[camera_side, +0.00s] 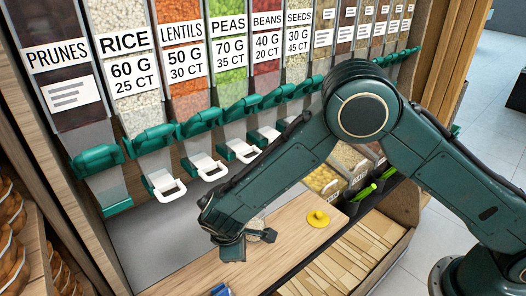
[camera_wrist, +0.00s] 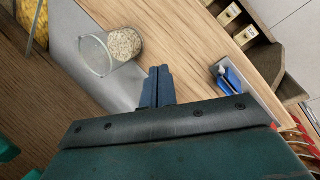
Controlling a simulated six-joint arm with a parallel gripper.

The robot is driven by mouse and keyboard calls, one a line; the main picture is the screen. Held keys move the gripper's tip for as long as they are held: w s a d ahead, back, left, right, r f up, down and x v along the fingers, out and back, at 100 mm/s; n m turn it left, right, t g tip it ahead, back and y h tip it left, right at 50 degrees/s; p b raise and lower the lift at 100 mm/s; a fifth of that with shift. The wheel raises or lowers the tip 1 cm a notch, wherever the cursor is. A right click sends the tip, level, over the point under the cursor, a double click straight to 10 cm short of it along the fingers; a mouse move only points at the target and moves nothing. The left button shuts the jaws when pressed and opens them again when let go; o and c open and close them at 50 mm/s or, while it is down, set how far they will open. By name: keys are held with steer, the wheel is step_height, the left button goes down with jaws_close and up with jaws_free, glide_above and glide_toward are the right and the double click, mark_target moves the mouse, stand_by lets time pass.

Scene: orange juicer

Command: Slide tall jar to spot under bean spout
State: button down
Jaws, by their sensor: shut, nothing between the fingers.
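A clear glass jar (camera_wrist: 97,56) with pale grains in its far end shows in the wrist view, on the grey strip near the wooden counter edge. In the side view a small part of it (camera_side: 256,223) shows behind my arm; the rest is hidden. My gripper (camera_wrist: 157,72) is shut and empty, with its fingertips to the right of the jar and a small gap between them. In the side view my gripper (camera_side: 246,241) is low over the counter. The BEANS dispenser (camera_side: 267,48) hangs at the back, its spout lever (camera_side: 268,134) partly behind my arm.
Other dispensers, such as PEAS (camera_side: 229,55) and LENTILS (camera_side: 184,60), line the back wall, with white levers jutting out. A yellow knobbed lid (camera_side: 318,218) lies on the wooden counter (camera_side: 290,245). A blue object (camera_wrist: 230,76) lies near the counter edge. Bins with green scoops stand right.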

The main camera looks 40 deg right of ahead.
mark_target(254, 222)
steer(key=s+a+n+t+h, duration=0.1)
steer(key=n, duration=0.4)
steer(key=s+a+r+n+t, duration=0.1)
steer(key=n, duration=0.4)
steer(key=s+n+t+h, duration=0.1)
steer(key=n, duration=0.5)
steer(key=shift+a+r+h, duration=0.2)
steer(key=shift+a+h, duration=0.1)
steer(key=shift+a, duration=0.1)
steer(key=shift+w, duration=0.1)
steer(key=x, duration=0.9)
steer(key=shift+w+d+f, duration=0.2)
steer(key=shift+w+d, duration=0.8)
steer(key=shift+d, duration=0.05)
steer(key=shift+w+d, duration=0.65)
steer(key=shift+d, duration=0.1)
